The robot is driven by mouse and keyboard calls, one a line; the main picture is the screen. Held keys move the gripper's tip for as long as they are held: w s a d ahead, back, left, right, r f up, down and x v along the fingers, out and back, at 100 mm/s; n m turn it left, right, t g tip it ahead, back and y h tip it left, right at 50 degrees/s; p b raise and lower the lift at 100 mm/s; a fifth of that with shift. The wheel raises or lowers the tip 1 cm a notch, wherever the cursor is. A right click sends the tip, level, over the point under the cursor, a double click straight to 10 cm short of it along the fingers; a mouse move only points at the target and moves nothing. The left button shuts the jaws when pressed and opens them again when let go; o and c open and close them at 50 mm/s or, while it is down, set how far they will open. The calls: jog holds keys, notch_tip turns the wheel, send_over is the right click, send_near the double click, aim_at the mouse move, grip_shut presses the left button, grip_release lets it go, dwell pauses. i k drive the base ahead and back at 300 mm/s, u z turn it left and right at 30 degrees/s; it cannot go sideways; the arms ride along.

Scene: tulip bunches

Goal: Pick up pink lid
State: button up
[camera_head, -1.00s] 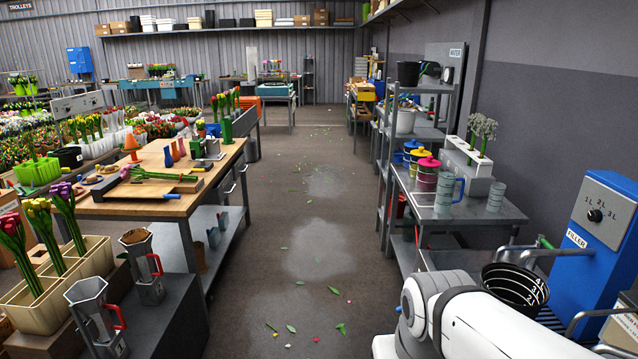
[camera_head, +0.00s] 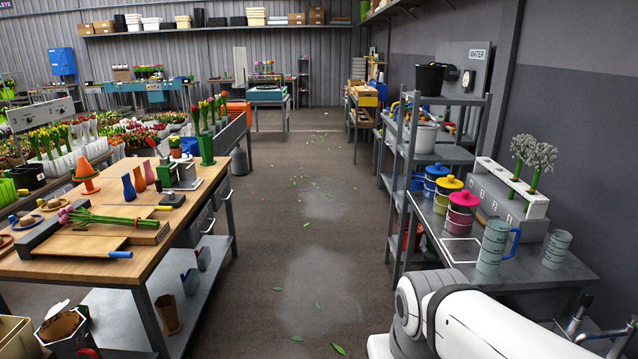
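The pink lid (camera_head: 464,198) sits on a pink canister (camera_head: 459,218), the nearest in a row of lidded canisters on the grey metal bench at the right. Behind it stand a canister with a yellow lid (camera_head: 449,182) and one with a blue lid (camera_head: 437,170). My white arm shows at the bottom right, in front of the bench. My gripper is outside the picture, so its state does not show.
A measuring jug with a blue handle (camera_head: 493,247) and a grey ribbed cup (camera_head: 557,249) stand right of the canisters. A white flower holder (camera_head: 510,187) is behind them. A shelf rack (camera_head: 405,150) stands to the left. The aisle floor (camera_head: 305,240) is open, with scattered leaves.

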aim_at(464, 197)
jog(key=i, duration=3.3)
jog(key=z, duration=2.55)
